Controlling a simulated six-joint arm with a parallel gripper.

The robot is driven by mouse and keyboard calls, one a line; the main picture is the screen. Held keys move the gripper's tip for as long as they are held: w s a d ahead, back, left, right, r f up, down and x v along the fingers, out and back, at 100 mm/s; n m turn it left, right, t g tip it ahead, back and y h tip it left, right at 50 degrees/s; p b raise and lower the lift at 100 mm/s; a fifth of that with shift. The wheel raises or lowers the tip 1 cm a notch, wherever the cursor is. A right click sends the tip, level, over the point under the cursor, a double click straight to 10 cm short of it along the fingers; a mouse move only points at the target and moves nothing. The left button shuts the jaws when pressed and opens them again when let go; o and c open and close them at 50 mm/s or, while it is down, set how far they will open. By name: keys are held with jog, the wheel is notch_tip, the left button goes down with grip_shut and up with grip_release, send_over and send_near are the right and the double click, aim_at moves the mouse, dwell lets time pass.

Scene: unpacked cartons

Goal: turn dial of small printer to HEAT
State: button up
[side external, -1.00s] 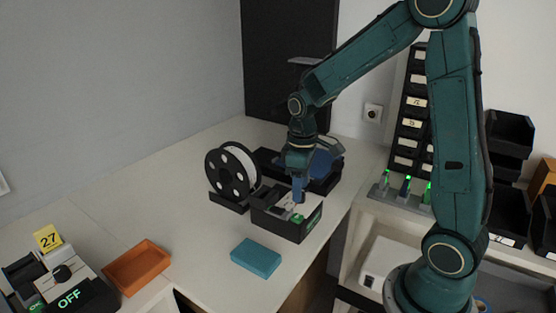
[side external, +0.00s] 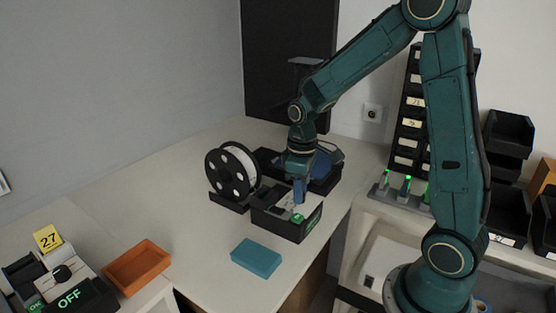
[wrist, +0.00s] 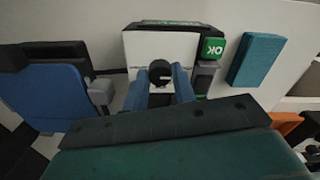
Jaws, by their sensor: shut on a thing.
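The small printer (side external: 286,227) is a black box with a white top, standing on the white counter below my gripper. It shows in the wrist view too, with a white top (wrist: 135,45), a green OK button (wrist: 213,47) and a dark display edge (wrist: 172,23). Its dial (wrist: 160,72) is a round black knob with a pale mark. My gripper (wrist: 160,88) is shut on the dial, one blue finger on each side of it. In the side view my gripper (side external: 299,190) hides the dial. The display text cannot be read.
A white filament spool (side external: 238,167) stands close left of the printer. A teal block (side external: 256,258) lies in front. An orange tray (side external: 137,268) and another dial device reading OFF (side external: 70,297) are at the left. A blue-and-black object (side external: 325,165) is behind.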

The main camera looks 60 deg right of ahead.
jog(key=m, duration=0.8)
jog(key=shift+m, duration=0.3)
dwell(0.4)
jog(key=o, duration=1)
jog(key=shift+r, duration=0.15)
notch_tip(320, 180, up, 14)
jog(key=shift+f, duration=0.2)
